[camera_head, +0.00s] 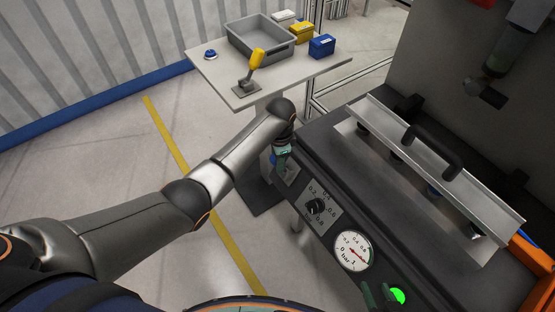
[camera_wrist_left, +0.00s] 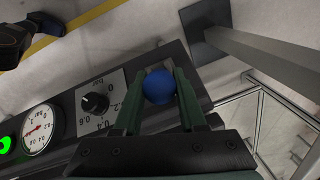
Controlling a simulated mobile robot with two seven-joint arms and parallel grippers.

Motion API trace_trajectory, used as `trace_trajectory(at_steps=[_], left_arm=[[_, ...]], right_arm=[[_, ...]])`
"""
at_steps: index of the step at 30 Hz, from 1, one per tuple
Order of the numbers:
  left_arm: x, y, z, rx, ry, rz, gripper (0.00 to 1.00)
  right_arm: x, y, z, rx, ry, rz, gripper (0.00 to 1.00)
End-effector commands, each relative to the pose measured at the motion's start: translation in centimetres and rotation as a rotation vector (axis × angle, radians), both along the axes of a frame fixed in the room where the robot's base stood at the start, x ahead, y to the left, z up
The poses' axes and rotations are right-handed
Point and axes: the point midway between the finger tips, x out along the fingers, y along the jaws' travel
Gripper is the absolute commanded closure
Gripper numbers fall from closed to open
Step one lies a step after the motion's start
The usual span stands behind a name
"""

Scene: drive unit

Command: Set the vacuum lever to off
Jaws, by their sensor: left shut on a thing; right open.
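The blue ball knob (camera_wrist_left: 158,87), apparently the vacuum lever's, sits between the two green fingers of my left gripper (camera_wrist_left: 158,77), at the end of the dark control panel. The gripper is shut on it. In the head view my left gripper (camera_head: 282,150) is at the panel's far end, and the hand largely hides the lever. The lever's shaft and any position labels cannot be read. My right gripper (camera_head: 378,294) is open at the bottom edge of the head view, in front of the panel near the green lamp.
Beside the lever are a black rotary dial (camera_head: 317,206), a pressure gauge (camera_head: 352,251) and a lit green lamp (camera_head: 398,296). A metal plate with a black handle (camera_head: 437,147) lies on the machine. A side table (camera_head: 222,82) holds a grey bin (camera_head: 286,49) and a yellow-handled lever (camera_head: 256,60).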

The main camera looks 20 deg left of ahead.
Motion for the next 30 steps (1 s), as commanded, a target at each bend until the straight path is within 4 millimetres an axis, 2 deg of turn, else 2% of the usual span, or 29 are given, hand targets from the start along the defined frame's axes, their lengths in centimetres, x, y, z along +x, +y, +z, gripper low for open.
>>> trace_trajectory(at_steps=[3,30], left_arm=[[0.0,0.01,0.0,0.0,0.0,0.0,1.0],[-0.01,0.04,-0.01,0.001,0.0,0.001,1.0]], right_arm=[[0.0,0.01,0.01,0.0,0.0,0.0,0.5],[0.03,0.02,0.02,0.0,-0.001,0.0,0.5]])
